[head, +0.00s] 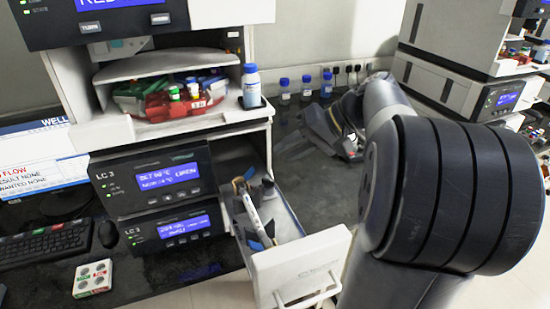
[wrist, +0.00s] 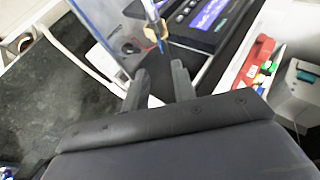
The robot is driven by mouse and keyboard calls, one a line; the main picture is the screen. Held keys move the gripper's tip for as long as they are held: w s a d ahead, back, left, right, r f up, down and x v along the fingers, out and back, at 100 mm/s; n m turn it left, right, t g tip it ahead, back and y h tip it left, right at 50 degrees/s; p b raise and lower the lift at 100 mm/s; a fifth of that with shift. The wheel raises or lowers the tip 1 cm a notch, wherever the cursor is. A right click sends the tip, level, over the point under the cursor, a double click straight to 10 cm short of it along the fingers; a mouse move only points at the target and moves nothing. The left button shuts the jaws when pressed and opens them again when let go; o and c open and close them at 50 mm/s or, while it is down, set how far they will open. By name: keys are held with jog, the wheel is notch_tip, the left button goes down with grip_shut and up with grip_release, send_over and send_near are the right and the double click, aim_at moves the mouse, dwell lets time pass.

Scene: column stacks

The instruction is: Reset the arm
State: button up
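My gripper (head: 343,143) hangs over the dark bench top, at the right of the instrument stack in the head view. In the wrist view, the two grey fingers of my gripper (wrist: 160,76) stand apart, with no object held between them. A slim part with a blue tip (wrist: 158,28) shows beyond the fingertips in the wrist view, apart from them. The open drawer (head: 303,262) with slim columns (head: 248,212) in it lies to the left of and nearer than my gripper in the head view.
The LC 3 instruments (head: 155,178) stand left of the open drawer. A blue-capped bottle (head: 251,87) stands on the upper ledge beside coloured racks (head: 180,97). Small blue-capped bottles (head: 285,90) stand at the back wall. The bench (head: 310,185) right of the drawer is clear.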

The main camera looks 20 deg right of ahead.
jog(key=shift+s+d+r, duration=0.25)
jog(key=shift+d+r, duration=0.05)
jog(key=x, duration=1)
jog(key=shift+w+a+f, duration=0.15)
jog(key=shift+a, duration=0.1)
jog(key=shift+w+a+p, duration=0.1)
jog(key=shift+a+p, duration=0.1)
jog(key=shift+p, duration=0.15)
jog(key=shift+h, duration=0.3)
